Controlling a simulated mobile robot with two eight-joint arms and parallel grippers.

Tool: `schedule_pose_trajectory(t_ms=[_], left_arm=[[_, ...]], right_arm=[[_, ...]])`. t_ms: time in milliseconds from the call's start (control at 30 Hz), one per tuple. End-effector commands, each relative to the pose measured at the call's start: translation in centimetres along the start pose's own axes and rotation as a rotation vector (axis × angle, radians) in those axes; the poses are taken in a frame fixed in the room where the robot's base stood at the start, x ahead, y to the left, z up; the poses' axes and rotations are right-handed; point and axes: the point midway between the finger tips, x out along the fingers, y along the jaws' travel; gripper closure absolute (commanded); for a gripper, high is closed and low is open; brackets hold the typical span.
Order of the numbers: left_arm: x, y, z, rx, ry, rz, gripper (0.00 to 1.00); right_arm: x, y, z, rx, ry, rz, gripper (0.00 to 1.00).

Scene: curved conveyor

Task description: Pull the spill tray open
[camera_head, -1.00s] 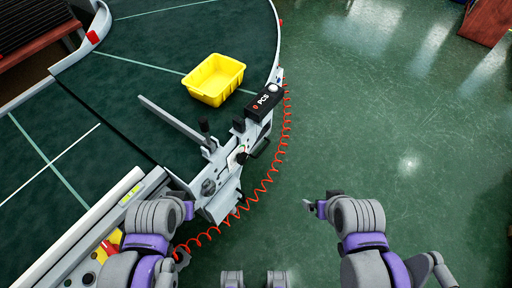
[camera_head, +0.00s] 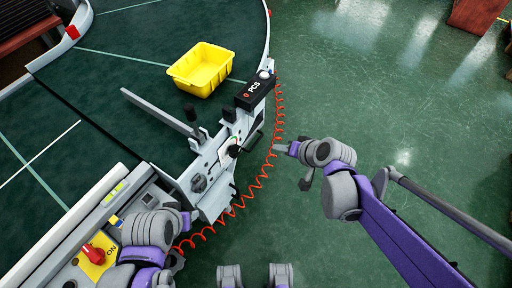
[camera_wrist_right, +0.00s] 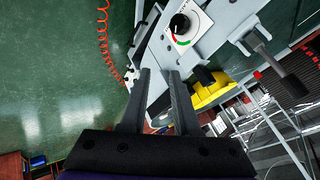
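I cannot pick out the spill tray with certainty. The grey end section of the conveyor (camera_head: 212,198) carries a knob and a dial panel in the head view. My right gripper (camera_head: 295,166) is over the floor to the right of that section, apart from it. In the right wrist view its two dark fingers (camera_wrist_right: 160,76) are spread with nothing gripped, and a pale grey conveyor part shows beyond them. The dial panel (camera_wrist_right: 185,25) is above them. My left gripper (camera_head: 176,262) is low beside the conveyor's near edge, partly hidden by its arm.
A yellow bin (camera_head: 203,68) stands on the dark green belt. A black PCS counter box (camera_head: 256,91) sits at the conveyor edge. A red coiled cable (camera_head: 268,165) hangs along the outer side. A red switch (camera_head: 93,251) is at lower left.

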Motion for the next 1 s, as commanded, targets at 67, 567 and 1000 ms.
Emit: schedule_pose_trajectory(t_ms=[67,567,1000], left_arm=[[1.7,0.0,1.0,0.000,-0.006,0.000,0.50],[9.6,0.0,4.6,0.000,-0.035,0.000,0.50],[13.6,0.0,6.1,0.000,-0.050,0.000,0.50]], right_arm=[[4.3,0.6,-1.0,0.056,0.024,-0.061,0.70],[28.2,8.0,-2.7,0.449,0.203,-0.417,0.70],[39.0,15.7,1.7,0.687,0.301,-0.572,0.70]])
